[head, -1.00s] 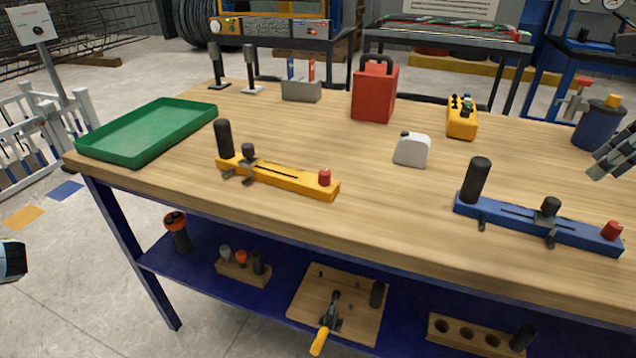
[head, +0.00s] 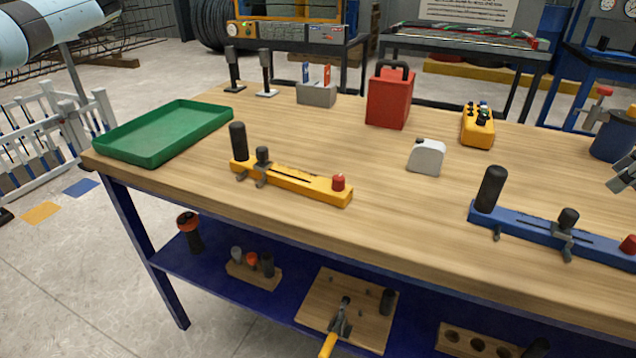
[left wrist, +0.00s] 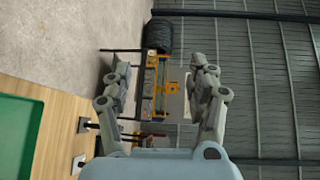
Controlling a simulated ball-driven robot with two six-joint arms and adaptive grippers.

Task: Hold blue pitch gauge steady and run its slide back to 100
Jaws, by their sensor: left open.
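The blue pitch gauge (head: 535,231) lies on the right part of the workbench. It has a tall black handle (head: 490,188) at its left end, a black-knobbed slide (head: 567,222) right of its middle and a red knob (head: 629,244) at its right end. My right gripper (head: 622,178) is partly in view at the right edge, above and behind the gauge, apart from it; its fingers are cut off. My left gripper (left wrist: 160,95) is open and empty in the left wrist view, pointing across the room. In the head view only part of my left arm shows, upper left.
A similar yellow gauge (head: 290,182) lies left of the blue one. A green tray (head: 165,132), red can (head: 389,97), white block (head: 427,157) and yellow control box (head: 477,127) stand on the bench (head: 330,225). Bare wood separates the two gauges.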

